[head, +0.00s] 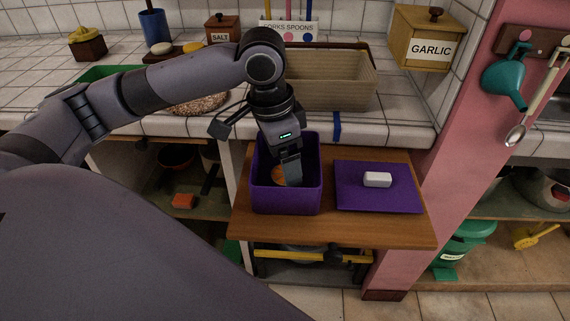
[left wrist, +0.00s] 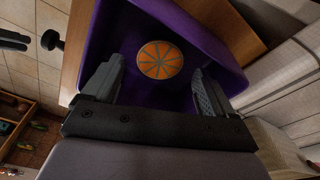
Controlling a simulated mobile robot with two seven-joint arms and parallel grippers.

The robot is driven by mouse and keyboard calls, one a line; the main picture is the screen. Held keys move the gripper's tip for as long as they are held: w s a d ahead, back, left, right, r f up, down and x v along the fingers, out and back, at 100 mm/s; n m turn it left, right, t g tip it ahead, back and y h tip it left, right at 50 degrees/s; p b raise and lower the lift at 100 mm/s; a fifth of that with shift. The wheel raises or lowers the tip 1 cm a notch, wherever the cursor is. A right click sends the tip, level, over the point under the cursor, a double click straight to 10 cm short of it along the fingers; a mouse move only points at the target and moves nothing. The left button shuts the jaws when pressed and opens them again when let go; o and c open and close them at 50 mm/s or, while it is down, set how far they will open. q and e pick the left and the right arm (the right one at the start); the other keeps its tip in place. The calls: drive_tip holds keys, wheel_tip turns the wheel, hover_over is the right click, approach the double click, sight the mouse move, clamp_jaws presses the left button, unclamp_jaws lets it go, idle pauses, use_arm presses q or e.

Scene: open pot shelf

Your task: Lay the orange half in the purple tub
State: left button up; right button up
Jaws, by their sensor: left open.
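The purple tub (head: 286,197) stands on a wooden pull-out board. The orange half (left wrist: 160,60) lies on the tub's floor with its cut face up, seen in the left wrist view inside the purple walls (left wrist: 190,22). In the head view only a bit of the orange half (head: 277,174) shows past the gripper. My left gripper (head: 290,180) reaches down into the tub from above. In the left wrist view its two fingers (left wrist: 158,85) are spread apart, with nothing between them, and the orange half lies beyond them. My right gripper is not in view.
Right of the tub, a purple mat (head: 350,200) holds a white block (head: 377,180) on the wooden board (head: 330,230). Behind stands a beige basket (head: 330,93) on the tiled counter. A pink post (head: 445,130) rises on the right.

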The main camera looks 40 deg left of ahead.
sight(277, 176)
use_arm(q)
wheel_tip(277, 176, up, 9)
drive_tip(key=s+p, duration=0.1)
drive_tip(key=shift+a+p, duration=0.3)
drive_tip(key=shift+a, duration=0.1)
drive_tip(key=shift+s, duration=0.2)
